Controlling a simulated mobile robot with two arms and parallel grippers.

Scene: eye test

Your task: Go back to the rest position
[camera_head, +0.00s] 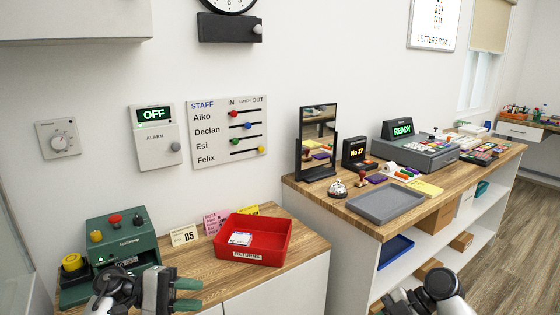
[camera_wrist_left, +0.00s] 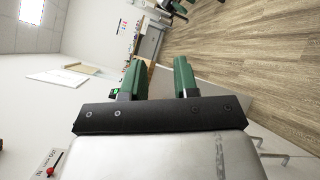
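My left gripper (camera_head: 193,294) is low in the head view, in front of the low wooden counter and to the right of the green machine. Its two green fingers are apart with nothing between them. The left wrist view shows the same gripper (camera_wrist_left: 159,78) open and empty, with the room behind it. Part of my right arm (camera_head: 430,295) shows at the bottom edge of the head view, right of centre. Its gripper fingers do not show.
A green machine (camera_head: 122,240) and a red tray (camera_head: 281,240) holding a small card stand on the low counter (camera_head: 200,264). The higher counter at right holds a mirror (camera_head: 319,135), a bell (camera_head: 337,189), a grey tray (camera_head: 385,205) and a cash register (camera_head: 415,152). Open shelves are below.

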